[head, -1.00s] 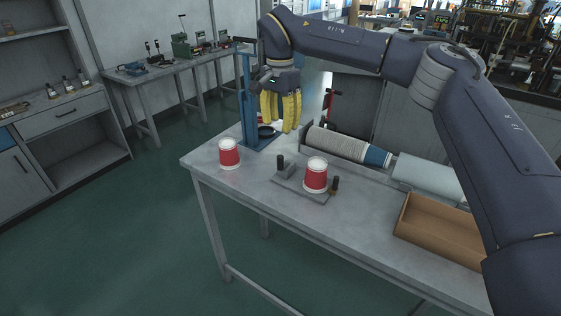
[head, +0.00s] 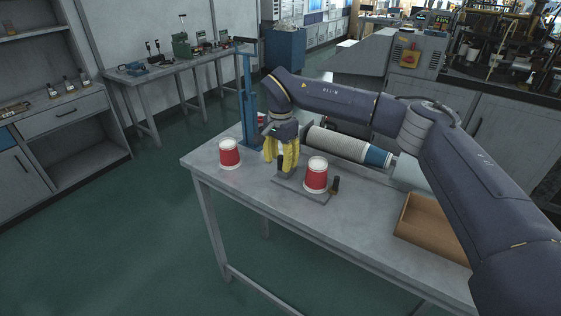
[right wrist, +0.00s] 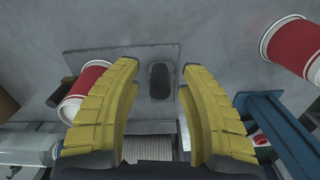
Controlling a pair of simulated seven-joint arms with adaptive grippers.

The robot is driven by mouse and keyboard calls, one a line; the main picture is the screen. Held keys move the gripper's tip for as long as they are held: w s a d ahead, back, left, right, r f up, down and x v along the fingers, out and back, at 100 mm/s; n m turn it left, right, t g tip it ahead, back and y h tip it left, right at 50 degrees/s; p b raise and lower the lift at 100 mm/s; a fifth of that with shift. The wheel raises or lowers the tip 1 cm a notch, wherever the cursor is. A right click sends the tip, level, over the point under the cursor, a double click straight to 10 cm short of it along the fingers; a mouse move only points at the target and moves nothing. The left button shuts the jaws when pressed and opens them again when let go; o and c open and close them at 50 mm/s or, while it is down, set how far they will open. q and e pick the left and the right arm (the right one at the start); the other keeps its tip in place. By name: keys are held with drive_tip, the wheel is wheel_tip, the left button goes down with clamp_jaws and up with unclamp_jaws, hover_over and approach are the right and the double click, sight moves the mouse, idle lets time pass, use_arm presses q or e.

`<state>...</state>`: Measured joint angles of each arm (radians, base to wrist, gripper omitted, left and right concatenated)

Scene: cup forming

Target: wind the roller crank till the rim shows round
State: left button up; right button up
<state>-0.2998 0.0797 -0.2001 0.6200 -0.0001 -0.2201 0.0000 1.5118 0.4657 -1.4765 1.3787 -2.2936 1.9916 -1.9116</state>
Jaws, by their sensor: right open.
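The rim fixture is a grey base plate (head: 290,192) on the table, also in the right wrist view (right wrist: 110,60). A red cup with a white rim (head: 316,175) stands on it, partly behind a finger in the right wrist view (right wrist: 85,90). A short dark handle (head: 335,184), perhaps the crank, sits right of the cup. A dark upright post (right wrist: 160,80) stands on the plate left of the cup. My right gripper (head: 281,168) is open, pointing down, with the post between its yellow fingers; contact cannot be told. My left gripper is out of view.
A second red cup (head: 229,154) stands at the table's left. A blue upright press (head: 248,105) is behind it. A wrapped roll (head: 340,145) lies at the back. An open brown tray (head: 432,228) is at the right. The table's front is clear.

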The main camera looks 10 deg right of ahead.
drive_tip(key=shift+f, duration=0.1)
clamp_jaws()
idle(0.4)
